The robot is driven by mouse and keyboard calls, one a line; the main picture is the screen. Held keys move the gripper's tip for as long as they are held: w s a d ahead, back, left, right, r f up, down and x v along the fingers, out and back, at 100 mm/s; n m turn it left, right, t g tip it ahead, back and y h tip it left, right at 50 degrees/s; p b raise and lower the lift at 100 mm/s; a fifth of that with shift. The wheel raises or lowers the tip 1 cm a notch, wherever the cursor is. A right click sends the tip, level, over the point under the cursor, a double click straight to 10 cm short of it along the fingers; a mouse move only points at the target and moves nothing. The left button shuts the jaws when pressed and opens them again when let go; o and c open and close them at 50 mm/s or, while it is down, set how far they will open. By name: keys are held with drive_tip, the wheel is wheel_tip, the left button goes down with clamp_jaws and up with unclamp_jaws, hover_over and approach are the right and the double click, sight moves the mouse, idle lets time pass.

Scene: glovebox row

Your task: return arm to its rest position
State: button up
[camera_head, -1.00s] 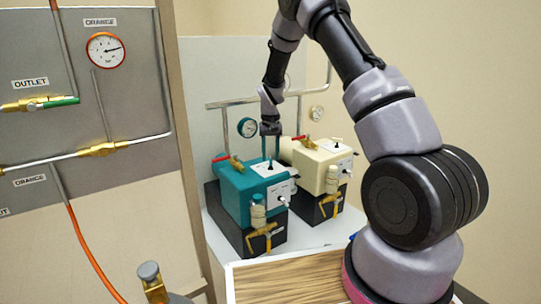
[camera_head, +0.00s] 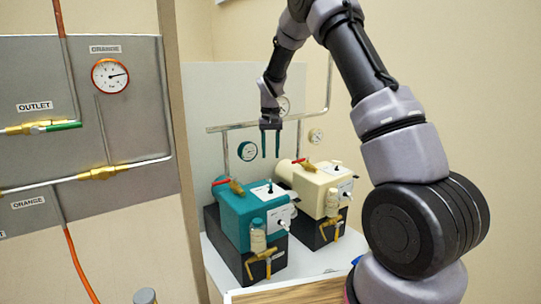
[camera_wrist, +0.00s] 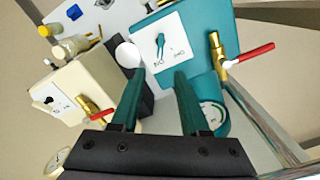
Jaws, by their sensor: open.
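My gripper (camera_head: 270,143) hangs above the teal box (camera_head: 237,207), its two teal fingers pointing down, apart and with nothing between them. In the wrist view my gripper (camera_wrist: 155,100) also shows open, with the teal box (camera_wrist: 205,50) and its white switch panel (camera_wrist: 160,47) beyond the fingertips. In the head view the fingertips are a little above the box top and do not touch it. My arm rises from the lower right, bends at the top of the picture and comes down to the gripper.
A cream box (camera_head: 312,188) stands right of the teal one, both on black bases. Red-handled brass valves (camera_head: 229,184) sit on top. A pipe (camera_head: 265,124) and gauge (camera_head: 247,151) are behind. A grey panel (camera_head: 85,110) with a gauge fills the left. A wooden top (camera_head: 290,293) is in front.

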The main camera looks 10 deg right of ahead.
idle(0.4)
drive_tip(key=s+d+r+m+t+y, duration=0.1)
drive_tip(key=s+d+r+t, duration=0.1)
drive_tip(key=s+r, duration=0.65)
drive_tip(key=s+d+r+t+y, duration=0.1)
drive_tip(key=s+d+r, duration=0.1)
drive_tip(key=s+r, duration=0.65)
drive_tip(key=s+r+t, duration=0.2)
drive_tip(key=s+r, duration=0.1)
drive_tip(key=s, duration=0.6)
drive_tip(key=s+d+r+m+t, duration=0.1)
drive_tip(key=s+r+t, duration=0.1)
drive_tip(key=s, duration=0.7)
drive_tip(key=shift+d+r+m, duration=0.25)
drive_tip(key=shift+r+m, duration=0.05)
drive_tip(key=shift+r, duration=0.45)
